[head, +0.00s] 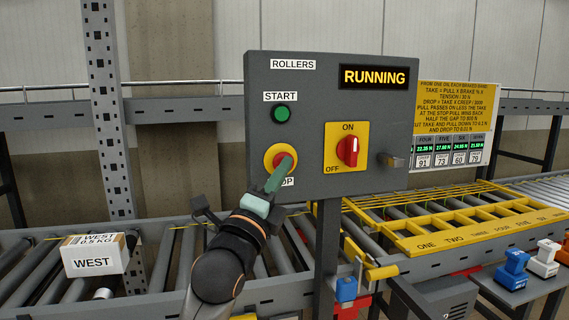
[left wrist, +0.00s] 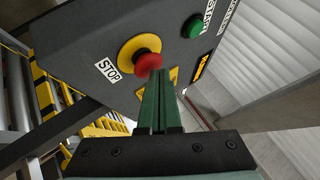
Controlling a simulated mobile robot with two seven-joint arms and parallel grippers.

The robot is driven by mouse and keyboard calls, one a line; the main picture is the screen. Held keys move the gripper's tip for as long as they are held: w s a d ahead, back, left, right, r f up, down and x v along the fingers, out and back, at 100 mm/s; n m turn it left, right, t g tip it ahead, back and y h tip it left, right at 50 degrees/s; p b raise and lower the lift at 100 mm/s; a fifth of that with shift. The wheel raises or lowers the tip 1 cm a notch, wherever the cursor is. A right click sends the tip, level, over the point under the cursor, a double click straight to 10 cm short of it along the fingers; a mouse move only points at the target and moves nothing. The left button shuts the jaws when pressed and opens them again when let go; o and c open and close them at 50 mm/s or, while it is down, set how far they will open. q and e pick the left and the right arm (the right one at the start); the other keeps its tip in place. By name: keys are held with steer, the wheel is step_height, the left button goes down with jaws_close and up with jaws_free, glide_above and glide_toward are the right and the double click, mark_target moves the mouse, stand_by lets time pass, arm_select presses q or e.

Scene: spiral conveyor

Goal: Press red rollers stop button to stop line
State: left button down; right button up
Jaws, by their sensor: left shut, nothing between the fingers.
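The red stop button (head: 277,157) sits in a yellow ring on a grey ROLLERS panel (head: 330,103), above a partly covered STOP label. My left gripper (head: 286,163) is shut and empty, its green fingertips in front of the button and covering part of it. In the left wrist view the fingertips (left wrist: 155,75) overlap the lower edge of the red button (left wrist: 147,62); I cannot tell whether they touch it. The panel's display (head: 375,77) reads RUNNING. My right gripper is not in view.
A green START button (head: 282,113) is above the stop button, and a red rotary ON/OFF switch (head: 348,151) is to its right. A WEST box (head: 95,262) sits on the roller conveyor at left. A yellow guard frame (head: 470,235) covers rollers at right.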

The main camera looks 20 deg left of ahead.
arm_select(q)
steer(key=shift+w+a, duration=0.15)
steer(key=shift+w, duration=0.05)
steer(key=shift+s, duration=0.1)
stand_by(0.5)
steer(key=shift+s+d+p, duration=0.3)
steer(key=shift+s+d, duration=0.2)
steer(key=shift+s, duration=0.15)
steer(key=s+d, duration=0.2)
steer(key=s+p, duration=0.1)
steer(key=s, duration=0.1)
steer(key=shift+s+d, duration=0.1)
steer(key=shift+d, duration=0.3)
stand_by(0.5)
